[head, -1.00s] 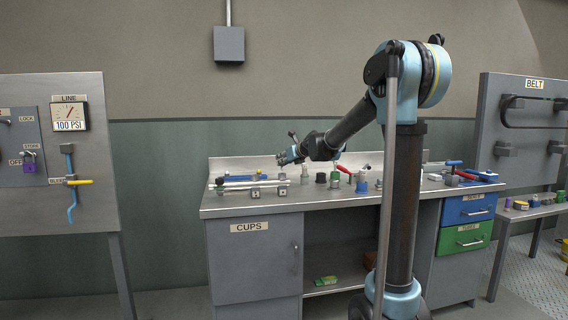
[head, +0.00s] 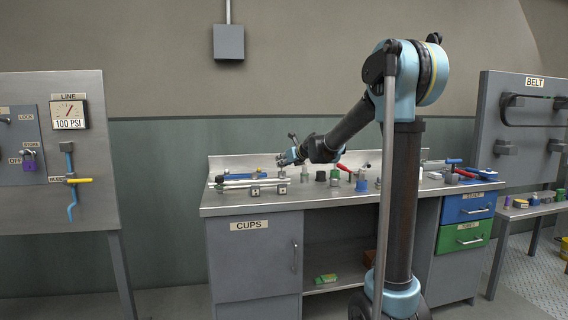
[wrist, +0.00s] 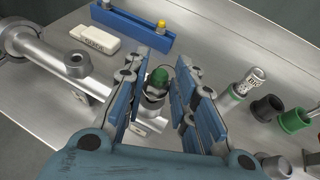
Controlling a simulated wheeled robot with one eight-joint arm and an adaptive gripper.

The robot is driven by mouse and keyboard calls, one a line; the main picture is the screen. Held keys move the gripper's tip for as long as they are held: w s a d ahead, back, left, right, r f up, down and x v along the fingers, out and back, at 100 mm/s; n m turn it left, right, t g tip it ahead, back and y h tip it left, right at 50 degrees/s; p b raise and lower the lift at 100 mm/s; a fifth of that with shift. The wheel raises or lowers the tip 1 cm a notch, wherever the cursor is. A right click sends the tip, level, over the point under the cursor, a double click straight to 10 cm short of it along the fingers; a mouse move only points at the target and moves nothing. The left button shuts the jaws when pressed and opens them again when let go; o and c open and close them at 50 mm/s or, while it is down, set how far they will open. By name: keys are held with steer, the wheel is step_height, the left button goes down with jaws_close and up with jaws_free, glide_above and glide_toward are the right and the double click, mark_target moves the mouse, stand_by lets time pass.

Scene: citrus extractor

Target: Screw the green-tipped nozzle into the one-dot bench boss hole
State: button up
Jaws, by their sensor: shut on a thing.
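The green-tipped nozzle (wrist: 159,77) stands between the blue fingers of my gripper (wrist: 160,88) in the wrist view. Its green tip faces the camera, with a metal body below. My gripper is shut on it; the fingers hide its sides. In the head view my gripper (head: 285,159) is over the left part of the bench, above the small boss blocks. One boss block (head: 255,190) and another (head: 281,189) sit near the front edge. Their dots are too small to read surely. I cannot tell how the nozzle's lower end meets the hole.
A metal pipe fitting (wrist: 75,63) lies left of my gripper in the wrist view. A white block (wrist: 95,38) and a blue rack (wrist: 133,30) lie beyond. A labelled cylinder (wrist: 248,84), a black cup (wrist: 266,108) and a green-rimmed part (wrist: 294,121) stand to the right.

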steer(key=shift+f, duration=0.7)
steer(key=o, duration=1.1)
steer(key=shift+o, duration=0.2)
steer(key=v, duration=1.2)
steer(key=shift+f, duration=0.15)
